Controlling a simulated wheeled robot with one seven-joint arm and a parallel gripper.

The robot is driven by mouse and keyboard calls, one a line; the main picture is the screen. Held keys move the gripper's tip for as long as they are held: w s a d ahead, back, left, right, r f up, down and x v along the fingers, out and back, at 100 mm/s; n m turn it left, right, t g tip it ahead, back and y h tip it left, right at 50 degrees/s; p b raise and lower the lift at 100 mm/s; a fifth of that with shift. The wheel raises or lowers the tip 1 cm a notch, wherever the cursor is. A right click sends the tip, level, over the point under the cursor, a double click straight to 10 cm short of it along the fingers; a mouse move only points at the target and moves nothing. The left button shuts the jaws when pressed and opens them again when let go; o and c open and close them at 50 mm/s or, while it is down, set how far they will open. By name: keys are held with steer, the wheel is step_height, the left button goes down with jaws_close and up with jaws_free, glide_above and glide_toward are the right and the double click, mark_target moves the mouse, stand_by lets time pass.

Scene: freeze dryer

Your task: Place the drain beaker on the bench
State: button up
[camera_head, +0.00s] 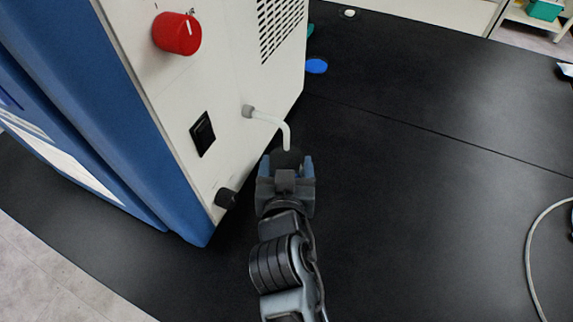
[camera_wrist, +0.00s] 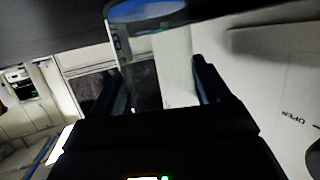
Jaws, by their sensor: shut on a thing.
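The drain beaker (camera_wrist: 150,50) is a clear cylinder with a blue end at the top of the wrist view. My gripper (camera_wrist: 160,85) is shut on it, one dark finger on each side. In the head view, my gripper (camera_head: 286,165) is just below the tip of the white bent drain tube (camera_head: 275,119) on the machine's side. The beaker is hard to make out there between the fingers. I cannot tell whether it touches the bench (camera_head: 400,190).
The white and blue freeze dryer (camera_head: 232,95) stands close on the left, with a red knob (camera_head: 177,33), a black switch (camera_head: 202,134) and a black fitting (camera_head: 225,198). A blue disc (camera_head: 316,66) lies behind. The black bench is clear to the right, up to a pale cable (camera_head: 530,250).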

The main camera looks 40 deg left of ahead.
steer(key=shift+f, duration=0.35)
steer(key=o, duration=1.2)
steer(key=shift+b, duration=0.3)
steer(key=shift+b+v, duration=0.4)
steer(key=shift+v, duration=3.55)
